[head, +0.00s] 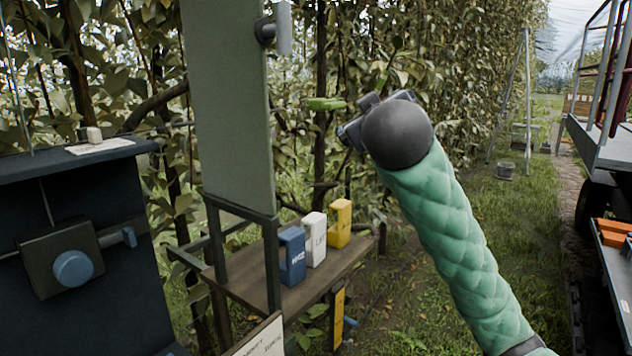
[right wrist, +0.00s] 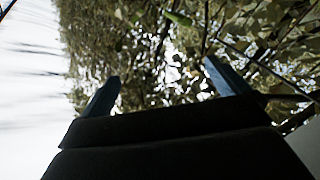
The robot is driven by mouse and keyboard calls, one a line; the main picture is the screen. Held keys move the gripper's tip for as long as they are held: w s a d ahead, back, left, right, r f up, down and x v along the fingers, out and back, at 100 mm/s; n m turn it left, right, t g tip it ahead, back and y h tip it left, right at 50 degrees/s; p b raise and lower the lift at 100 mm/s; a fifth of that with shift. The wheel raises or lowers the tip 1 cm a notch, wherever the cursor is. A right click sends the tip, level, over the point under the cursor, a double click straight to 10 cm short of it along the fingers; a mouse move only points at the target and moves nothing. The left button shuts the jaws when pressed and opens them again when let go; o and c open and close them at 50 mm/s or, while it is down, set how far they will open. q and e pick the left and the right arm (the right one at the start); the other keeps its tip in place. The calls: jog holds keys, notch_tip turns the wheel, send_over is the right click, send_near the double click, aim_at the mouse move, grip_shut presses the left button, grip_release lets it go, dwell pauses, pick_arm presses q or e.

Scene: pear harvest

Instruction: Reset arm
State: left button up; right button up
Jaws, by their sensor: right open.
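My right arm in its green sleeve (head: 445,240) reaches up from the lower right in the head view. Its dark wrist (head: 397,133) is raised in front of the foliage and hides most of the gripper. In the right wrist view my right gripper (right wrist: 160,82) has its two blue-grey fingers wide apart, with nothing between them but distant leaves and sky. A small green elongated thing (head: 325,103), perhaps a pear, shows just left of the wrist; I cannot tell how near it is. My left gripper is out of view.
A green upright panel (head: 228,100) stands left of my wrist. A wooden shelf (head: 335,270) below holds blue (head: 292,256), white (head: 314,240) and yellow (head: 340,224) boxes. A dark cabinet (head: 80,220) is at left, a trailer (head: 600,150) at right. Grass between is mostly open.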

jog(key=s+d+f+m+g+y, duration=0.1)
jog(key=s+d+f+g, duration=0.2)
jog(key=f, duration=1.3)
jog(key=s+d+f+m+g, duration=0.1)
jog(key=s+f+g, duration=0.3)
jog(key=f, duration=1.1)
jog(key=s+d+f+m+g+y, duration=0.15)
jog(key=s+f, duration=0.35)
jog(key=f, duration=1.1)
jog(key=s+f+m+g, duration=0.1)
jog(key=s+f+g, duration=0.7)
jog(key=s+f, duration=1.8)
jog(key=s+h, duration=0.1)
jog(key=s, duration=0.2)
jog(key=shift+s+d+f, duration=0.2)
jog(key=shift+s+f, duration=0.05)
